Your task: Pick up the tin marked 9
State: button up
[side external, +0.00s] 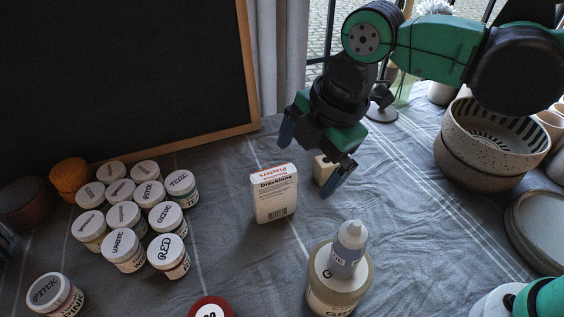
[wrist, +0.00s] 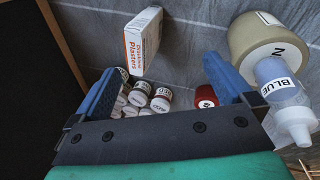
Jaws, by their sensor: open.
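A red-lidded tin (side external: 210,308) with a white label shows at the bottom edge of the side view, cut off there; its marking is only partly visible and I cannot read it surely. A red tin also shows in the wrist view (wrist: 205,95), partly behind a finger. Several white-lidded tins stand in a cluster, one marked RED (side external: 167,250) and one marked WHITE (side external: 123,244). I see no clear 9 on any lid. My gripper (side external: 312,157) is open and empty, above the cloth behind the plasters box, well away from the tins.
The upright plasters box (side external: 275,194) stands between my gripper and the tins. A small beige block (side external: 324,171) is near one finger. A large jar with a BLUE bottle (side external: 348,249) on top stands in front. Bowls (side external: 480,160) are at right, a blackboard (side external: 110,70) behind.

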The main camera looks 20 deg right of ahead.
jog(key=s+a+f+n+g, duration=0.2)
jog(key=s+a+f+n, duration=0.1)
jog(key=a+n, duration=0.6)
jog(key=n+h, duration=0.2)
jog(key=n, duration=0.7)
send_over(200, 309)
jog(key=s, duration=0.1)
jog(key=shift+g, duration=0.3)
jog(key=f, duration=0.2)
jog(key=d+f, duration=0.1)
jog(key=f, duration=0.1)
jog(key=shift+s+f, duration=0.1)
jog(key=shift+s, duration=0.1)
jog(key=shift+s+a+f, duration=0.15)
jog(key=shift+f, duration=0.2)
notch_tip(200, 309, down, 5)
jog(key=shift+r, duration=0.1)
jog(key=c, duration=1.3)
jog(key=shift+r, duration=0.1)
